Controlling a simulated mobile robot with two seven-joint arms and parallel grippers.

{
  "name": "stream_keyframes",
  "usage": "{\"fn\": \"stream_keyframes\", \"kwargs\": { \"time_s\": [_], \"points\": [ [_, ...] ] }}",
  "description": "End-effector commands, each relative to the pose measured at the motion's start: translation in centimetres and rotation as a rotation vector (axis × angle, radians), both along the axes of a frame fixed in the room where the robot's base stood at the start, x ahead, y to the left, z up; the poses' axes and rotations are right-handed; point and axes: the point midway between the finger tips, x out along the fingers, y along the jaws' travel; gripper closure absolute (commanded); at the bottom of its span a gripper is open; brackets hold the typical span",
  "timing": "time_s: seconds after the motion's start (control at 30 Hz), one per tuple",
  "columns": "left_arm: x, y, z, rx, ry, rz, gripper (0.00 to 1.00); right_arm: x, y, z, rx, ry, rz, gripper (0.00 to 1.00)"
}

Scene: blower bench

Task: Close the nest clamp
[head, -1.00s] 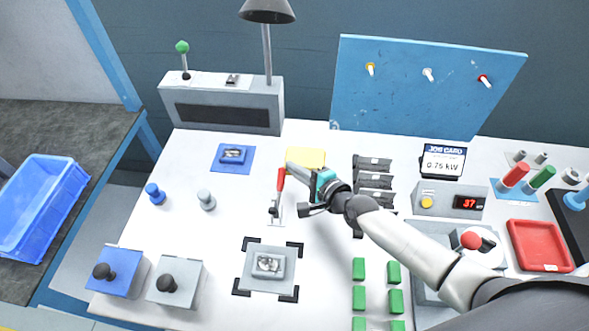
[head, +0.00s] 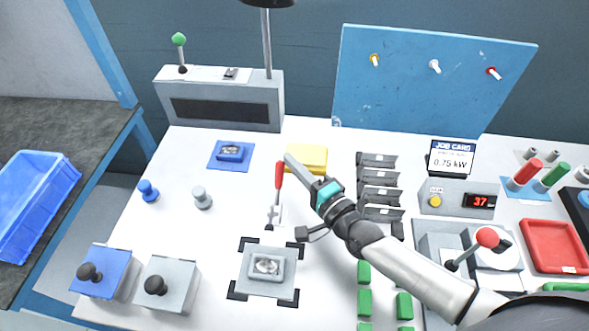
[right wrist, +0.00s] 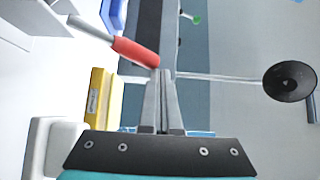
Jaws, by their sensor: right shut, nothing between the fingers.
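The nest clamp has a red handle (head: 279,176) that stands up from a small metal base (head: 273,214), just behind the grey nest (head: 247,284) with black corner brackets. A grey part (head: 266,266) sits in the nest. My right gripper (head: 289,158) is shut and empty, its tips close to the right of the handle's top in the head view. In the right wrist view the red handle (right wrist: 135,51) lies just left of the shut fingertips (right wrist: 160,73); whether they touch is unclear. My left gripper is not in view.
A yellow block (head: 308,157) lies behind my right gripper. Black holders (head: 379,195) stand to its right. A blue mat (head: 230,164) with a part on it, and blue and grey pegs (head: 202,198), are to the left. White bench is clear between the pegs and the clamp.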

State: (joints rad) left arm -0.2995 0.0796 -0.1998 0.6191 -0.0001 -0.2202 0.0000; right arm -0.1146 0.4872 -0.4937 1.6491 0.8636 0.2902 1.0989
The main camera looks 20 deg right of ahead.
Motion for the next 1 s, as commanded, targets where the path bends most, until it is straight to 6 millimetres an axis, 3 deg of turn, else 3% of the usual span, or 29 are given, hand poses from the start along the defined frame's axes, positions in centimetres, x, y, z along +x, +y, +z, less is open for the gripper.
{"fn": "stream_keyframes", "kwargs": {
  "time_s": [0.1,0.4,0.5,1.0],
  "points": [
    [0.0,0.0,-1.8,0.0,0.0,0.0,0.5,-0.9,0.4,0.0,-0.042,-0.097,0.003,1.0],
    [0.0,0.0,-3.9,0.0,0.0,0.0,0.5,-2.9,1.3,1.3,-0.14,-0.327,0.003,1.0],
    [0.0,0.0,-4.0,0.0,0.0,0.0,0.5,-3.5,1.5,1.6,-0.167,-0.391,0.003,1.0],
    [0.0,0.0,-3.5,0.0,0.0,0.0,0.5,-5.5,2.4,2.1,-0.164,-0.381,0.003,1.0]
  ]
}}
